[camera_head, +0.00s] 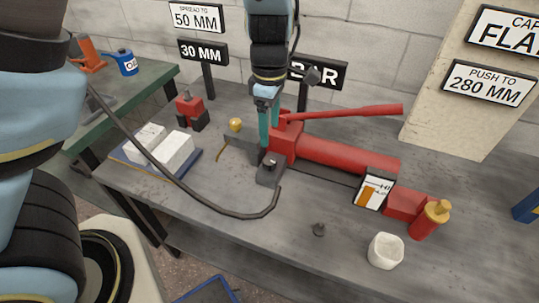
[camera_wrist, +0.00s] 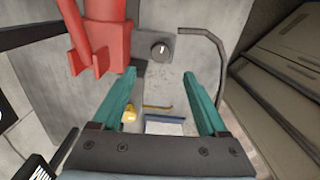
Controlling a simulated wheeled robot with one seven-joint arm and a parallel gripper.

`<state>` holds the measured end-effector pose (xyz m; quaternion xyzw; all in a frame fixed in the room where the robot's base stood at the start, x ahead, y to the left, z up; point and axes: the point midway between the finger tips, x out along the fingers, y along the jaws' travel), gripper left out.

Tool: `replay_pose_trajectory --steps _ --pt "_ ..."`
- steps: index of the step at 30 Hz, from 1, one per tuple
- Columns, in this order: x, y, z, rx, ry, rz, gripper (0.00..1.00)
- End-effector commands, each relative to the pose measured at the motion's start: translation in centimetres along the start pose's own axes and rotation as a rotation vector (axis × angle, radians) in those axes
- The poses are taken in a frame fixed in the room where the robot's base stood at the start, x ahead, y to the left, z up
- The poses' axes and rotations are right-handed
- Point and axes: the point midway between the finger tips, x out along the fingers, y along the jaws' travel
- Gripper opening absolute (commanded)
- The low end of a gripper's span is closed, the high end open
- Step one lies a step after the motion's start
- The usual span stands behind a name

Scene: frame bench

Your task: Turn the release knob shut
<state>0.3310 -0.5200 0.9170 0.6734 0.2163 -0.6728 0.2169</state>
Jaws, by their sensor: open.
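The release knob (camera_wrist: 160,49) is a small dark round knob with a white mark on its face, on a grey block. In the head view the knob (camera_head: 269,160) sits on its dark block at the left end of the red hand pump (camera_head: 345,155). My gripper (camera_wrist: 159,74) has two teal fingers, spread apart and empty. In the wrist view the knob shows just past the fingertips, between their lines, and no contact is visible. In the head view my gripper (camera_head: 265,146) points down above the knob block, beside the pump's left end. The mark points up in the wrist view.
The red pump handle (camera_head: 345,112) extends right. A white cup (camera_head: 385,251), a red bottle (camera_head: 430,222), white blocks (camera_head: 176,152) and a yellow knob (camera_head: 235,124) stand around. The front bench is mostly clear.

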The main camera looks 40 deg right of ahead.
Motion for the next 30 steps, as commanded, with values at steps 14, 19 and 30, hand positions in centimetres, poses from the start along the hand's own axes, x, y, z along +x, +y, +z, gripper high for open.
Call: replay_pose_trajectory --steps 14,19,30 --pt "8.2 -0.1 -0.2 -0.001 0.002 -0.004 0.76" --pt "9.7 -0.1 -0.1 0.0 0.001 -0.003 0.76" --pt "10.1 -0.1 -0.1 0.002 0.0 -0.001 0.75"
